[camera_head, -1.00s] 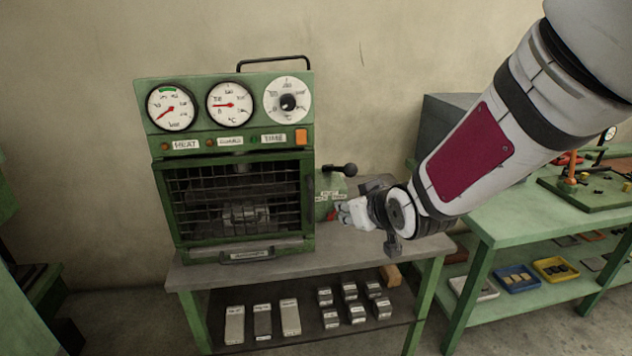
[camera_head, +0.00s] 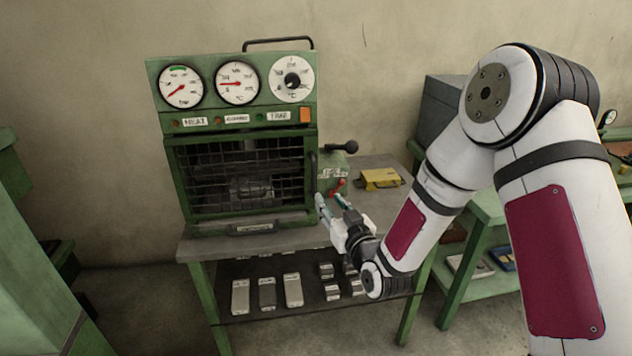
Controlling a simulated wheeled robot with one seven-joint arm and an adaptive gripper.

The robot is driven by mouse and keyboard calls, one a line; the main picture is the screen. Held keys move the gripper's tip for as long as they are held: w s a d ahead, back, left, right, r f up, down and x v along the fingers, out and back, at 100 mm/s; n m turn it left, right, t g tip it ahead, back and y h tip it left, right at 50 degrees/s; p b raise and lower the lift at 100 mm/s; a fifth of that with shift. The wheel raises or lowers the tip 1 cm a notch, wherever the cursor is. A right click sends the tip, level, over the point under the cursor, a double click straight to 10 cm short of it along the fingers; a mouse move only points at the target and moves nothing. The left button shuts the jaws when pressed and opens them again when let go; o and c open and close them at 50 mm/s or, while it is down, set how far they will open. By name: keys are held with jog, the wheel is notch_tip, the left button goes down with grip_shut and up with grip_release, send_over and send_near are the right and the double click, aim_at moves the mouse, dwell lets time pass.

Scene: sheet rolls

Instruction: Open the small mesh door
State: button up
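The small mesh door (camera_head: 235,180) is a dark wire grid in a green frame on the front of the green press cabinet (camera_head: 166,122). It looks shut, with dark machinery visible behind the mesh. A dark upright handle (camera_head: 313,172) is at the door's right edge. A label bar (camera_head: 252,228) lies below the door. My gripper (camera_head: 329,203) is just right of the door's lower right corner, pointing up and left toward the handle. Its two fingers look spread apart with nothing between them. I cannot tell whether a finger touches the cabinet.
A black-knobbed lever (camera_head: 345,147) and a small red lever (camera_head: 339,184) stand right of the cabinet. A yellow block (camera_head: 380,179) lies on the bench behind my arm. Several metal blocks (camera_head: 266,293) are on the lower shelf. Wall space left of the cabinet is clear.

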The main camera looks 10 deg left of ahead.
aim_at(314, 182)
jog(key=x, duration=1.1)
jog(key=shift+w+a, duration=0.2)
jog(key=shift+w, duration=0.1)
grip_shut()
